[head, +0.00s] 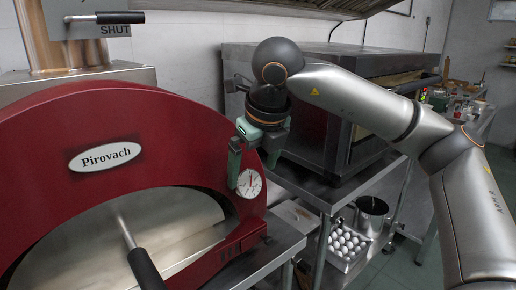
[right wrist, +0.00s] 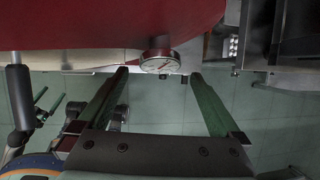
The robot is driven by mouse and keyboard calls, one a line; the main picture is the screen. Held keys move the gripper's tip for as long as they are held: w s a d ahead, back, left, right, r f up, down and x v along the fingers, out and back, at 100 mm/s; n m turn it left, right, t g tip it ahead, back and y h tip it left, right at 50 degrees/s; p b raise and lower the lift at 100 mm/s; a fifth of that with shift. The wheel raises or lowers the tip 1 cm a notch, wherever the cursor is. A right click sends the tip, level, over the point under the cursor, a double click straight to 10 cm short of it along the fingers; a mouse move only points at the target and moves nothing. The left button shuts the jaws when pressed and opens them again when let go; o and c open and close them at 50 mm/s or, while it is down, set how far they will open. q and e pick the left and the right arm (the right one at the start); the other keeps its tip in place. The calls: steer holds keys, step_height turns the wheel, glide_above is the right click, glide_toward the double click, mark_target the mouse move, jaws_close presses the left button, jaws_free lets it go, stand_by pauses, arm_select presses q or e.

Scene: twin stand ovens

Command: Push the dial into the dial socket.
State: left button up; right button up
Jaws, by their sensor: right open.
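The dial (head: 249,183) is a small round gauge with a white face, a dark rim and a red pointer. It is at the lower right of the red oven's front. In the right wrist view the dial (right wrist: 160,62) shows between and just beyond the fingertips, with a gap on each side. My right gripper (head: 252,174) is open and comes down from above, its green fingers either side of the dial. I cannot make out the dial socket, nor tell how deep the dial sits.
The red oven (head: 195,115) has a door with a black handle (head: 145,268) left of the dial. A second steel oven (head: 310,95) stands behind my right gripper. Below are a tray of eggs (head: 330,262) and a dark pot (head: 371,215). Floor shows at the lower right.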

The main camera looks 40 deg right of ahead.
mark_target(250, 183)
steer(key=shift+x, duration=2.15)
steer(key=shift+r, duration=0.1)
steer(key=c, duration=1.3)
steer(key=shift+c, duration=0.7)
steer(key=shift+a+n+t+h+b, duration=0.2)
steer(key=shift+n+t+h+b, duration=0.1)
steer(key=shift+n+h+b, duration=0.45)
steer(key=shift+n+h, duration=0.45)
steer(key=shift+h, duration=0.1)
steer(key=shift+d, duration=0.1)
